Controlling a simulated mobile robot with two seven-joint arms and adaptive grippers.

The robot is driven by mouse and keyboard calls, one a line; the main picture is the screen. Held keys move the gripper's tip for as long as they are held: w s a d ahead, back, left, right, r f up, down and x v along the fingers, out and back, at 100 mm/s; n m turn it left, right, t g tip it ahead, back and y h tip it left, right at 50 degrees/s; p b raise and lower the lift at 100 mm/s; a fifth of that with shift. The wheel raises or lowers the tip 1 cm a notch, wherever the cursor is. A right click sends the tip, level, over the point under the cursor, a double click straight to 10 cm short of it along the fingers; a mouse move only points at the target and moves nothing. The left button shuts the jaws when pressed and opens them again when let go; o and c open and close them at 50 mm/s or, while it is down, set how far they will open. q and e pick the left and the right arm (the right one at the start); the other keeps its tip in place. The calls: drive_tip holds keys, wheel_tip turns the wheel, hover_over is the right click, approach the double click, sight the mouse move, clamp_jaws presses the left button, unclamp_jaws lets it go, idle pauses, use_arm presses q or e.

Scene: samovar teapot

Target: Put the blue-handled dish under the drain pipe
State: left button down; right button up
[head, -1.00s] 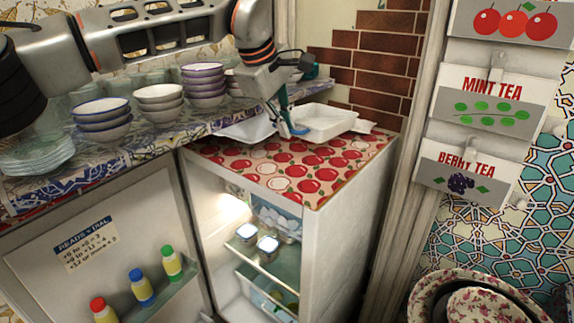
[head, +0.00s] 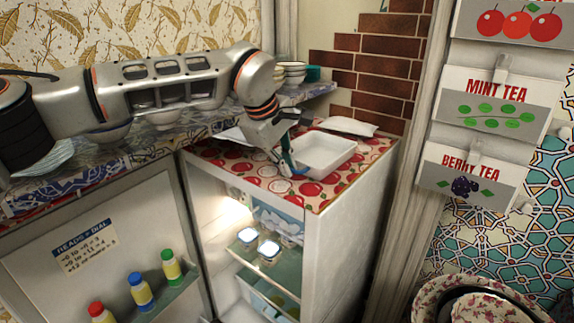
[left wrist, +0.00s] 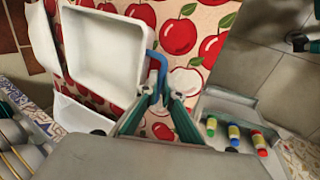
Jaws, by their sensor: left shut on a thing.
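The blue-handled dish (head: 326,152) is a white rectangular tray over the apple-patterned top of the fridge, near its front edge. In the left wrist view the dish (left wrist: 103,47) fills the upper left, and its blue handle (left wrist: 159,61) runs down to my fingers. My left gripper (head: 289,166) is shut on the handle; its fingertips also show in the left wrist view (left wrist: 160,96). I cannot tell whether the dish touches the cloth. No drain pipe is identifiable. A dark teal piece at the left wrist view's right edge appears to be my right gripper (left wrist: 302,43); its fingers are unclear.
Two other white pieces lie on the apple-patterned cloth (head: 307,188), one behind the dish (head: 346,126) and one to its left (head: 232,134). The fridge door (head: 105,250) stands open. Bowls (head: 291,72) stand on the shelf behind. Berry tea pocket (head: 468,175) hangs at right.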

use_arm(q)
drive_tip(key=c, duration=2.2)
unclamp_jaws()
drive_tip(key=shift+f, duration=0.1)
